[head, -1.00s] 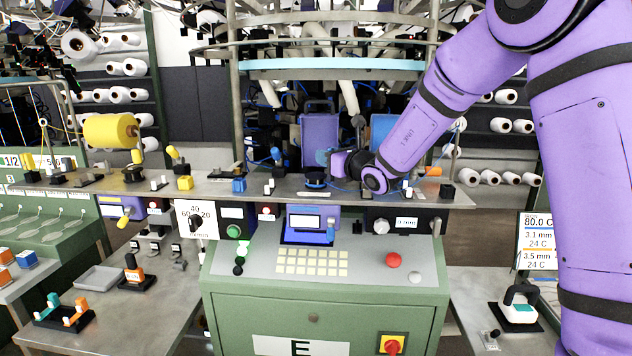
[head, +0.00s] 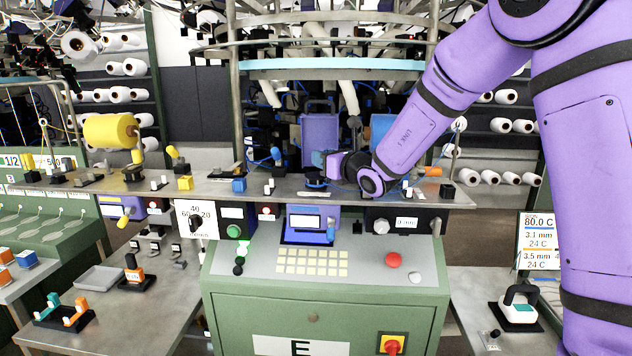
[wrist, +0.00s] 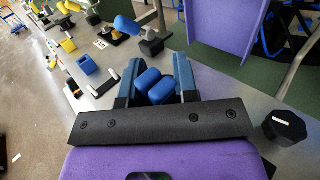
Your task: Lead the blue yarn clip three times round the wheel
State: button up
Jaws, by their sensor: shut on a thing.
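My gripper (head: 319,158) is above the metal shelf, pointing left, in the head view. In the wrist view its two blue-grey fingers (wrist: 156,84) are shut on the blue yarn clip (wrist: 153,86), a rounded blue piece. In the head view the clip is too small to make out clearly. A low, dark, round part that looks like the wheel (head: 315,182) sits on the shelf just below the fingers. Thin blue yarn shows beside it, running right. I cannot tell how far the yarn is wrapped. The wheel is not clearly seen in the wrist view.
The shelf (head: 215,190) also carries a blue block (head: 239,185), a yellow block (head: 185,183) and small white pegs. A purple panel (head: 320,138) stands behind the gripper. A black knob (wrist: 285,127) is close on the right in the wrist view.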

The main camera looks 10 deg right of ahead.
jog(key=shift+s+a, duration=0.3)
jog(key=shift+r, duration=2.15)
